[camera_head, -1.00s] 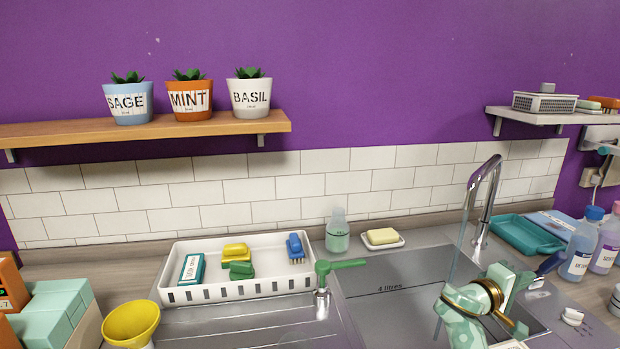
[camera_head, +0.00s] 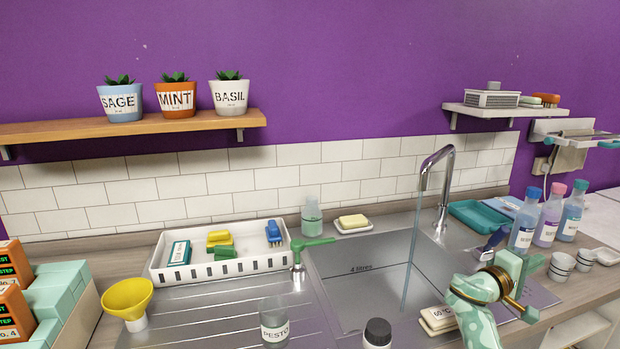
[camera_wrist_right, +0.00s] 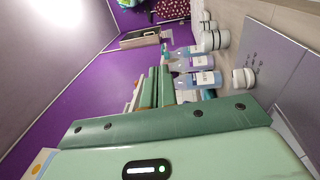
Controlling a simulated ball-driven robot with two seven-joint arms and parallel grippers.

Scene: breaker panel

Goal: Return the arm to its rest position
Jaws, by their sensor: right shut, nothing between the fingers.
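My right gripper (camera_head: 528,270) is at the lower right of the head view, above the counter's front part and right of the sink (camera_head: 350,268). Its arm is mint green and white with a gold ring at the wrist, and comes up from the bottom edge. In the right wrist view the two green fingers (camera_wrist_right: 158,82) lie side by side, shut with nothing between them. They point toward the bottles and white cups, apart from them. My left gripper is not in view.
A tap (camera_head: 436,175) runs a thin stream into the sink. Bottles (camera_head: 548,220) and small white cups (camera_head: 562,265) stand right of the gripper. A pesto jar (camera_head: 274,325), a dark-lidded container (camera_head: 377,333) and a soap-like block (camera_head: 437,318) are near the front. A white rack (camera_head: 215,270) stands left.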

